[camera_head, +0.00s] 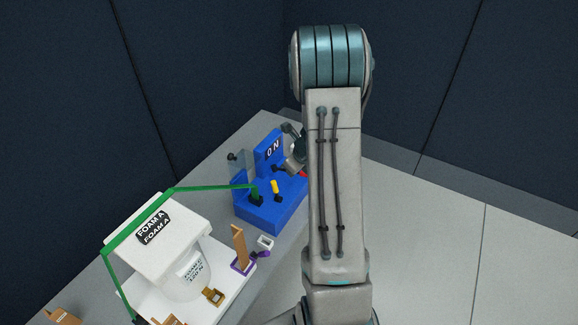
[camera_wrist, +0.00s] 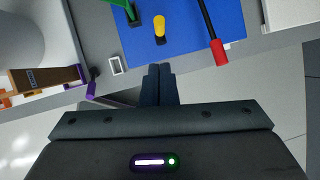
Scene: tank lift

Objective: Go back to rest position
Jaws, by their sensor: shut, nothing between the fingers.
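My gripper (camera_wrist: 158,84) shows in the wrist view with its two dark fingers together and nothing between them. It is over the edge of the grey table, in front of the blue station. In the head view my raised arm covers the middle, and the gripper itself is mostly hidden behind it. The blue station (camera_head: 262,213) has an upright panel marked "ON", a yellow-handled lever (camera_head: 275,187) and a red part at its right. In the wrist view the yellow handle (camera_wrist: 159,26) and a red-tipped black lever (camera_wrist: 219,52) lie ahead of the fingers, apart from them.
A white tank unit (camera_head: 180,230) labelled "FOAM A" stands at left, with a green bar (camera_head: 190,189) reaching to the blue station. A brown upright piece (camera_head: 239,246), a purple part and a small white frame (camera_head: 266,242) sit between. The floor (camera_head: 430,250) at right is clear.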

